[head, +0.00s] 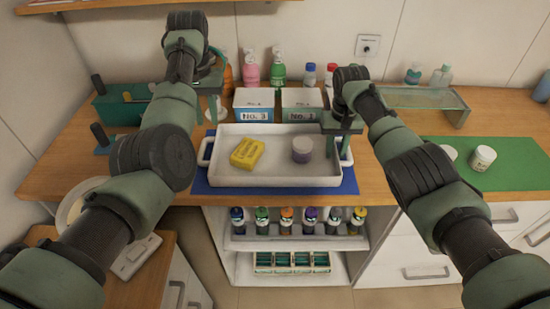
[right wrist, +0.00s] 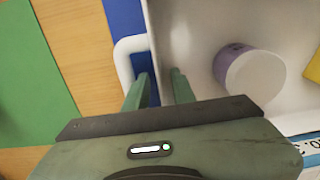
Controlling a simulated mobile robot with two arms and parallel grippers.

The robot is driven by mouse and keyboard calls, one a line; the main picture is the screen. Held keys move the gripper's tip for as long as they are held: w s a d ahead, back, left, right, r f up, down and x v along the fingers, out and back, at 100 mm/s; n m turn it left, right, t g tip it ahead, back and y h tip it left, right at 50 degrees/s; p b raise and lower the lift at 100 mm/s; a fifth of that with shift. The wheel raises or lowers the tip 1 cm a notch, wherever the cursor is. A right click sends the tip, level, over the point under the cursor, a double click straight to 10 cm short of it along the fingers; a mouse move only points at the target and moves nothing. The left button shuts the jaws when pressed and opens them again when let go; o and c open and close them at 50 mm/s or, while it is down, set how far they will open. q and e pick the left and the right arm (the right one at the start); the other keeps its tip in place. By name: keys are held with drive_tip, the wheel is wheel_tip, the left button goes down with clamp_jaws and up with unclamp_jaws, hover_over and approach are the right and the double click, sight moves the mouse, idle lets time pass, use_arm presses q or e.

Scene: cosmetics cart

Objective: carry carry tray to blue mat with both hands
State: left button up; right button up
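The white carry tray (head: 270,181) sits flat on the blue mat (head: 349,183), whose edges show around it. A yellow block (head: 247,153) and a purple jar (head: 302,150) with a pale lid stand inside it. My right gripper (head: 345,152) is at the tray's right end by the white handle (right wrist: 125,65). In the right wrist view its fingers (right wrist: 158,88) are apart, one over the mat side and one over the tray's inside. My left gripper (head: 214,88) is above and behind the left handle (head: 206,150), apart from it; its fingertips are unclear.
Two labelled bins (head: 253,105) (head: 302,104) stand right behind the tray, with pump bottles (head: 277,68) at the back. A glass-topped stand (head: 425,99) is back right. Shelves with bottles are below.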

drive_tip(key=shift+r, duration=0.2)
wheel_tip(320, 180, up, 12)
drive_tip(key=shift+f, duration=0.2)
idle(0.5)
